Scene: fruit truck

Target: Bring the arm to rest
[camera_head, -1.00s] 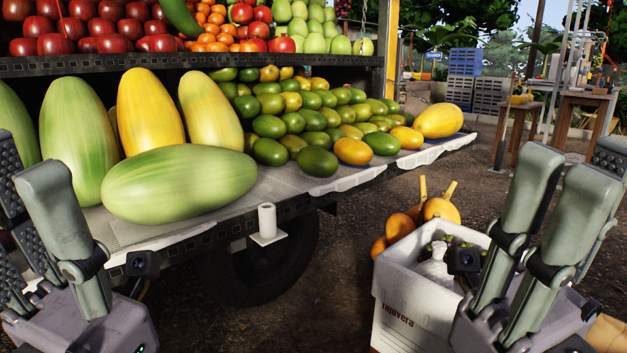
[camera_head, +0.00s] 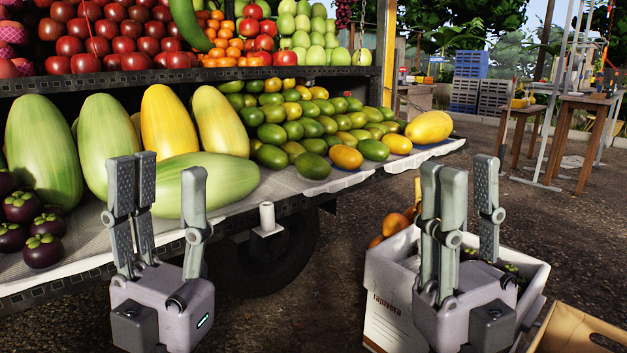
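My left gripper (camera_head: 164,172) stands upright at the lower left of the head view, fingers pointing up. Its fingers are spread apart with nothing between them. It appears in front of the truck's lower shelf and partly covers a big green papaya (camera_head: 225,182) lying there. My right gripper (camera_head: 467,170) is also upright, at the lower right. Its fingers are spread and empty. It appears in front of a white box (camera_head: 390,300) and hides part of it.
The fruit truck's shelf (camera_head: 85,250) holds mangosteens (camera_head: 42,250), papayas, and several mangoes (camera_head: 310,145). A brown box (camera_head: 575,332) is at the lower right. Wooden tables (camera_head: 575,102) and crates (camera_head: 470,65) stand behind. Open ground lies between truck and tables.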

